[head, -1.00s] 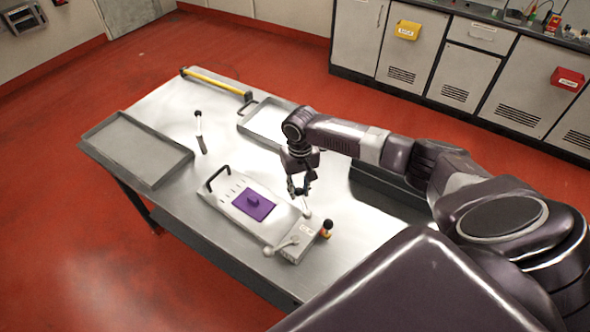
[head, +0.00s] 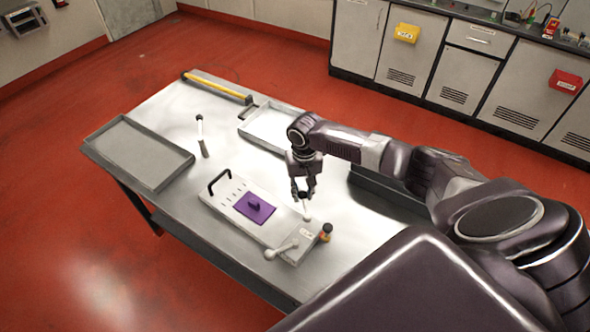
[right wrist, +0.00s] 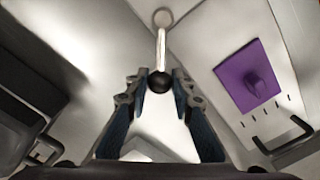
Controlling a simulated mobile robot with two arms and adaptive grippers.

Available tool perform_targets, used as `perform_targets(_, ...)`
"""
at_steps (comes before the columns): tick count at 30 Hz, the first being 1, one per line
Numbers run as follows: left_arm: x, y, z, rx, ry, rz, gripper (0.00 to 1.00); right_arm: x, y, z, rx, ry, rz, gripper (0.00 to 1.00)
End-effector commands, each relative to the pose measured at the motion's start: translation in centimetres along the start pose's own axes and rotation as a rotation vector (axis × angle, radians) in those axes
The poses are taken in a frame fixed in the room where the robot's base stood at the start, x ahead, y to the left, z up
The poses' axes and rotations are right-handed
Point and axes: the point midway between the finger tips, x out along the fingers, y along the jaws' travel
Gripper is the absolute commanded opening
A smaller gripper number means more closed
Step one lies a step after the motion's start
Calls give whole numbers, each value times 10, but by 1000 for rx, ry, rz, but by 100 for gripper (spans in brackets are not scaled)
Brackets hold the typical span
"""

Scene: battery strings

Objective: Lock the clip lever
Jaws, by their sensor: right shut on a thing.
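The fixture plate (head: 285,232) lies on the table with a purple block (head: 255,208) on it. A pale lever (head: 306,210) with a dark knob rises from the plate's right end. In the right wrist view the lever (right wrist: 161,48) runs from a round pivot to its black knob. My right gripper (head: 303,192) points down at the lever's top. In the right wrist view its fingertips (right wrist: 158,84) are closed on the knob from both sides. A second pale lever (head: 282,248) lies low at the plate's front end. My left gripper is not in view.
A black-topped knob (head: 326,231) stands close at the plate's right end. A black handle (head: 218,181) rises at its left end. A grey tray (head: 120,170), a small upright lever (head: 202,140), another tray (head: 265,120) and a yellow bar (head: 218,86) are farther off.

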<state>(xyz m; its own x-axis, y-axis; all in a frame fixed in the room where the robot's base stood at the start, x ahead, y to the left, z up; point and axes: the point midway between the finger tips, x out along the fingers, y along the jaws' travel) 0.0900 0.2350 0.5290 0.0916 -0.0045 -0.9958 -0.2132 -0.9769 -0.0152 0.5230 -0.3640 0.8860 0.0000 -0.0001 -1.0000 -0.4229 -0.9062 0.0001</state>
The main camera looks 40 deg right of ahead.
Motion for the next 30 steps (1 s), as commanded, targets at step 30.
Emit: perform_targets(30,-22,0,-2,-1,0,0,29,-1,12,1,156,-1,4,0)
